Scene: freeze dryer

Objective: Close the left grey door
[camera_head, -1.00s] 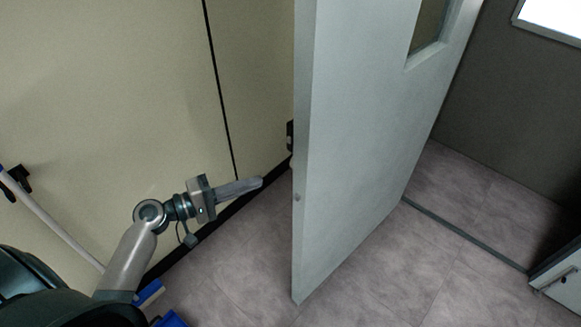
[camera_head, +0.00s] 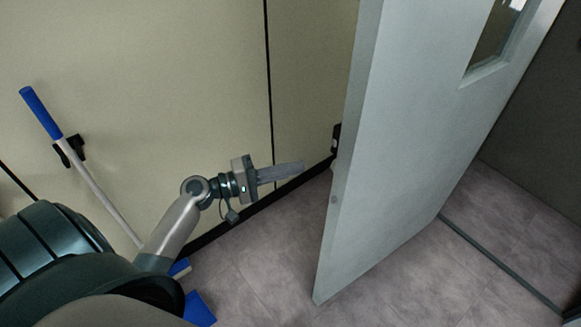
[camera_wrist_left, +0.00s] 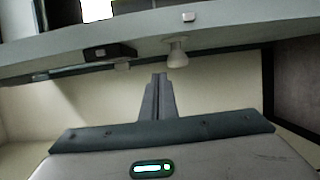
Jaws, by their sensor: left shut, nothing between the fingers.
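The grey door (camera_head: 395,150) stands open in the head view, its free edge turned toward me and a small window in its upper part. My left gripper (camera_head: 301,167) is shut and empty, to the left of the door's edge, between the door and the cream wall, apart from the door. In the left wrist view the shut fingers (camera_wrist_left: 159,82) point toward the grey door (camera_wrist_left: 225,35), which crosses the top of the picture. A dark latch piece (camera_wrist_left: 109,52) and a pale round knob (camera_wrist_left: 178,50) are on it. My right gripper is not in view.
The cream wall (camera_head: 180,70) runs along the left with a dark skirting. A blue-handled mop or broom (camera_head: 90,175) leans there, with blue parts on the floor (camera_head: 198,308). The doorway with a floor strip (camera_head: 495,262) lies right of the door. The grey floor beside the door is clear.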

